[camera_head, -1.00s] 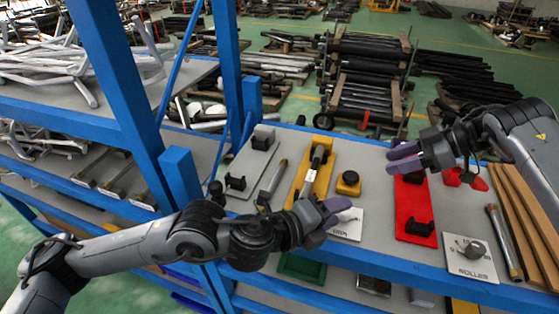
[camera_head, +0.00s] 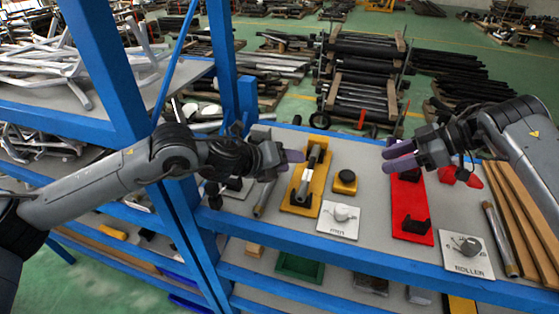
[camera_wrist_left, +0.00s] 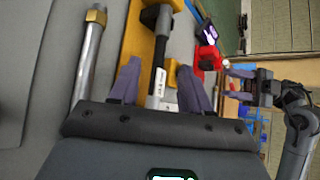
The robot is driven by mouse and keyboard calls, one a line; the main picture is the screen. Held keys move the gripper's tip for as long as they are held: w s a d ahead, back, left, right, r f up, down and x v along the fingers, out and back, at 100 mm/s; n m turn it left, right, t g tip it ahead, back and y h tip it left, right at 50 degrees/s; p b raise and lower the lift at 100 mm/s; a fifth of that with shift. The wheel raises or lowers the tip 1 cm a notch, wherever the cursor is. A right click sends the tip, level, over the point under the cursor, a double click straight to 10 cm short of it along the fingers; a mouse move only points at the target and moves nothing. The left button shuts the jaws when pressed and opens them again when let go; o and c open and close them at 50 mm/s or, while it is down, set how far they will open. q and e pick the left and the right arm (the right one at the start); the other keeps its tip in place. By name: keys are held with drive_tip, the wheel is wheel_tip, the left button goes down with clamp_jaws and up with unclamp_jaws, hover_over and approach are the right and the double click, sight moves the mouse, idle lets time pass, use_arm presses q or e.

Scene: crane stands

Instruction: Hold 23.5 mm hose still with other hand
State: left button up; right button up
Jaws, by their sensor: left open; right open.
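A dark and silver hose (camera_head: 312,165) with a white label lies in the yellow stand (camera_head: 289,204) on the blue-edged shelf. I take it for the 23.5 mm hose; the label is too small to read surely. My left gripper (camera_head: 292,158) is open beside it at its left in the head view. In the left wrist view, the hose (camera_wrist_left: 158,60) shows between my spread left fingers (camera_wrist_left: 158,84), which do not clasp it. I cannot tell the height gap. My right gripper (camera_head: 400,156) is open and empty above the red stand (camera_head: 411,225).
A thin metal rod (camera_wrist_left: 88,58) lies left of the yellow stand. A yellow block with a black knob (camera_head: 345,181) and a white plate (camera_head: 338,222) stand right of it. A ROLLER plate (camera_head: 468,259) and wooden boards (camera_head: 524,220) lie at the right.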

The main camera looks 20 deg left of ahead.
sight(309, 171)
use_arm(q)
drive_tip(key=shift+x, duration=3.45)
clamp_jaws()
